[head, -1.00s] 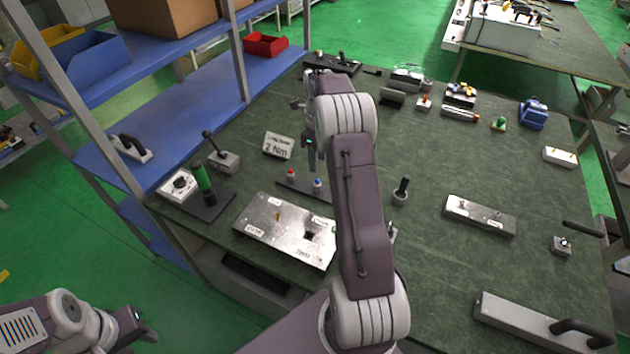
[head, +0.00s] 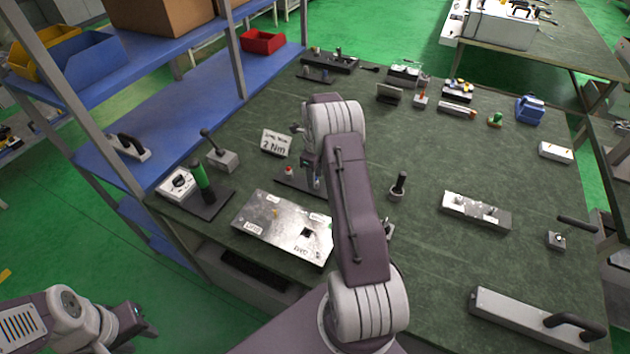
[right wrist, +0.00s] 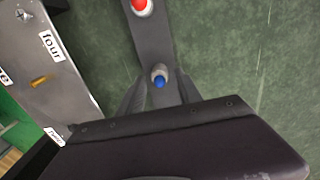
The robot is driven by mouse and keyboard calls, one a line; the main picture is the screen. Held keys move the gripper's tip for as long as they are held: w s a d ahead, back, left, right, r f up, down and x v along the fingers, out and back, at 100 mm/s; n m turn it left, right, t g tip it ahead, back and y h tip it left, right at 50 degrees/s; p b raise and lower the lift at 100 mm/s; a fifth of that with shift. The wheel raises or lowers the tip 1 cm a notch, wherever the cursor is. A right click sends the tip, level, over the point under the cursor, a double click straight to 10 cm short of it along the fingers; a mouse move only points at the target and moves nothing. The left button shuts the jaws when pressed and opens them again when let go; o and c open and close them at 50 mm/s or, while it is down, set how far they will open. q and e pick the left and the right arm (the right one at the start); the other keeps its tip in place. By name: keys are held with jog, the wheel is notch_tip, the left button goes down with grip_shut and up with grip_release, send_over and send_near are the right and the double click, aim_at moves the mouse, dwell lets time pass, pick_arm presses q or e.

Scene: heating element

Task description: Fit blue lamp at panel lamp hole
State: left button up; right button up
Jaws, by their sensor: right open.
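The blue lamp (head: 316,183) stands on a dark strip holder (right wrist: 152,40) beside a red lamp (head: 289,171). In the right wrist view the blue lamp (right wrist: 159,80) sits between the fingertips of my right gripper (right wrist: 160,92), which is open, with a finger on each side. In the head view my right gripper (head: 312,170) is partly hidden by its own arm. The silver panel (head: 262,232) with white labels lies in front of the holder; its right end is hidden behind my right arm. My left gripper (head: 138,322) hangs off the table at lower left, its jaws unclear.
A 2 Nm sign (head: 276,143) stands behind the holder. A green-handled tool (head: 202,182) is left of the panel, and a black-handled upright tool (head: 399,185) is right of my arm. A blue shelf rack (head: 160,118) borders the left side. Table space right of centre is fairly clear.

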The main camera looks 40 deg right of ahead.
grip_shut()
dwell(0.3)
jog(key=shift+r, duration=0.55)
notch_tip(320, 180, up, 3)
jog(key=shift+r+b, duration=0.1)
jog(key=shift+b, duration=0.3)
jog(key=s+a+r+b, duration=0.2)
jog(key=s+a+r, duration=0.4)
jog(key=s, duration=0.3)
jog(key=shift+s+a+r, duration=0.25)
jog(key=shift+s+r, duration=0.1)
jog(key=shift+r, duration=0.05)
jog(key=s+a+p, duration=0.4)
jog(key=s+a, duration=0.1)
jog(key=a, duration=0.2)
jog(key=shift+a+p, duration=0.3)
jog(key=shift+p, duration=0.05)
